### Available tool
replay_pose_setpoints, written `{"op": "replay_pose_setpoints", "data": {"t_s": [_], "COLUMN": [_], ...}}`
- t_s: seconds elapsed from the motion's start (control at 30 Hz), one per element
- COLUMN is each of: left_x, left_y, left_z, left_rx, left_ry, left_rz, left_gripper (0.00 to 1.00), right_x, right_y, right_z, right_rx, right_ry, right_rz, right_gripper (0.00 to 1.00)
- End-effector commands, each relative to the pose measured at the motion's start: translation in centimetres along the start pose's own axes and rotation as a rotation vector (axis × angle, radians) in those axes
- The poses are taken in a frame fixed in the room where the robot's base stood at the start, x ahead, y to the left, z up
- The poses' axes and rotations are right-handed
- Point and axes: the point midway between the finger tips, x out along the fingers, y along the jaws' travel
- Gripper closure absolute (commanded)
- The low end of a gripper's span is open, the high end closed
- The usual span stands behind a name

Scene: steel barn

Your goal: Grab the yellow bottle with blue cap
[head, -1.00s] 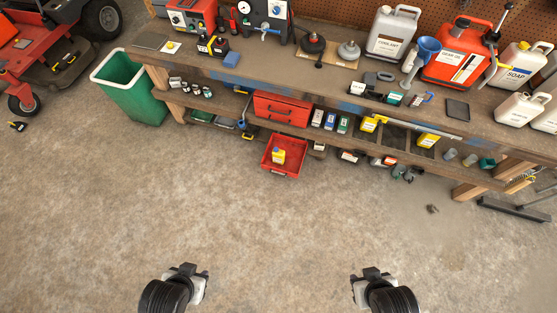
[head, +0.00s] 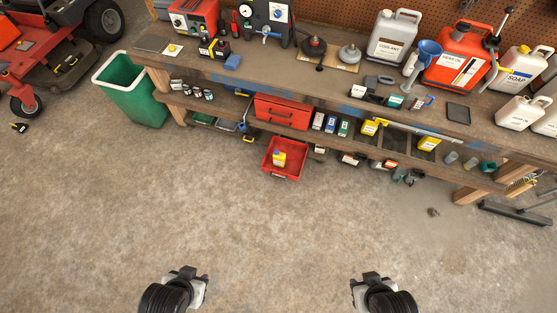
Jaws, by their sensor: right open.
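A small yellow bottle (head: 279,159) stands in the open red drawer (head: 292,172) below the bench. Its cap is too small to make out clearly, though a bluish spot shows near its top. Two more yellow containers, one at the left (head: 369,128) and one at the right (head: 428,143), sit on the lower shelf; their caps are unclear. My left gripper (head: 188,274) is low in the picture over bare floor, well apart from the drawer; its jaws are not clear. My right gripper (head: 370,277) is open and empty, also over bare floor.
The wooden workbench (head: 300,75) runs along the back, with jugs and tools on top and small cans on the shelf. A green bin (head: 135,95) stands at its left end, a red mower (head: 62,60) beyond. The concrete floor (head: 270,230) in front is clear.

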Motion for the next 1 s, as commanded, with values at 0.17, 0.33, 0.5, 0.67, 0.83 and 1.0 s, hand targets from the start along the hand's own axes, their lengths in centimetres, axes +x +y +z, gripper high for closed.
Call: {"op": "replay_pose_setpoints", "data": {"t_s": [0.17,0.33,0.5,0.67,0.83,1.0], "left_x": [0.00,0.00,0.00,0.00,0.00,0.00], "left_y": [0.01,0.01,0.01,0.02,0.02,0.02], "left_z": [0.01,0.01,0.01,0.01,0.01,0.04], "left_rx": [0.000,0.000,0.000,-0.001,-0.001,-0.001], "left_ry": [0.000,0.000,0.000,0.000,0.000,-0.001], "left_rz": [0.000,0.000,0.000,0.000,0.000,0.001], "left_gripper": [0.47,0.31,0.15,0.11,0.11,0.11], "right_x": [0.00,0.00,0.01,0.01,0.01,0.01], "right_y": [0.00,0.01,0.08,0.19,0.21,0.19], "right_z": [0.01,0.01,0.03,0.05,0.05,0.06], "right_rx": [0.000,-0.001,-0.003,-0.007,-0.007,-0.007], "right_ry": [0.000,0.000,-0.001,-0.001,-0.001,-0.001], "right_rz": [0.000,0.000,0.002,0.005,0.005,0.005], "right_gripper": [0.57,0.57,0.57,0.57,0.57,0.57]}}
